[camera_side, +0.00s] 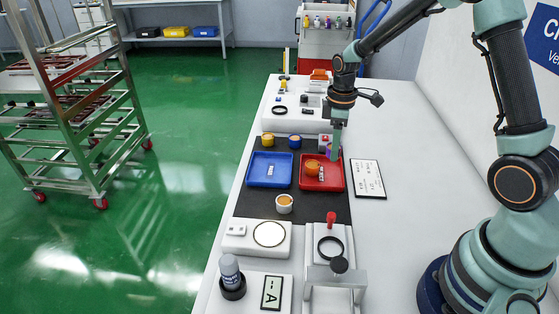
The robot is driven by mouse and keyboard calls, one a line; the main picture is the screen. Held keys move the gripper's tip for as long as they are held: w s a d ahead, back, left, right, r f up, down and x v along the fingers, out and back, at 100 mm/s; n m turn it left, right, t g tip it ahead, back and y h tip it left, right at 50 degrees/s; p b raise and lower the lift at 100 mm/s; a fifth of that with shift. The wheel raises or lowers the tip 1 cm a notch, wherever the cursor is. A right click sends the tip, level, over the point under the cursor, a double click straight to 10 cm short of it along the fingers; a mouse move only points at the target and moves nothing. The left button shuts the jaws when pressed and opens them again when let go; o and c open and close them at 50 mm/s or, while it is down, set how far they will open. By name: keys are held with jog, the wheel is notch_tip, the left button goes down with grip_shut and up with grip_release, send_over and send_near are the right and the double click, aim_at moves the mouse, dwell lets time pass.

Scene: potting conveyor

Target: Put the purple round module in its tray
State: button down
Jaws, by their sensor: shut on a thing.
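My gripper (332,148) points down at the far right part of the red tray (333,182). It is shut on the purple module (329,153), which is small in view and partly hidden by the fingers. I cannot tell whether the module touches the tray or hangs just above it. An orange round module (312,167) is in the red tray, left of my gripper. The blue tray (256,178) lies to the left and looks empty apart from a white label on its floor.
A yellow module (267,139) and a blue module (295,141) stand behind the trays. A white cup with an orange top (284,203) stands in front. A framed card (368,178) lies to the right. A black ring fixture (331,247) is nearer the camera.

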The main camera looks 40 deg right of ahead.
aim_at(331, 175)
jog(key=shift+f, duration=3.15)
jog(key=shift+f, duration=0.1)
jog(key=shift+c, duration=1.6)
grip_release()
notch_tip(331, 175, up, 12)
jog(key=shift+r, duration=0.25)
jog(key=s+a+r+m+t, duration=0.5)
jog(key=s+a+r+m, duration=0.2)
jog(key=s+r, duration=0.4)
jog(key=shift+s+a+r+m+t, duration=0.3)
jog(key=shift+s+a, duration=0.25)
jog(key=shift+s, duration=0.55)
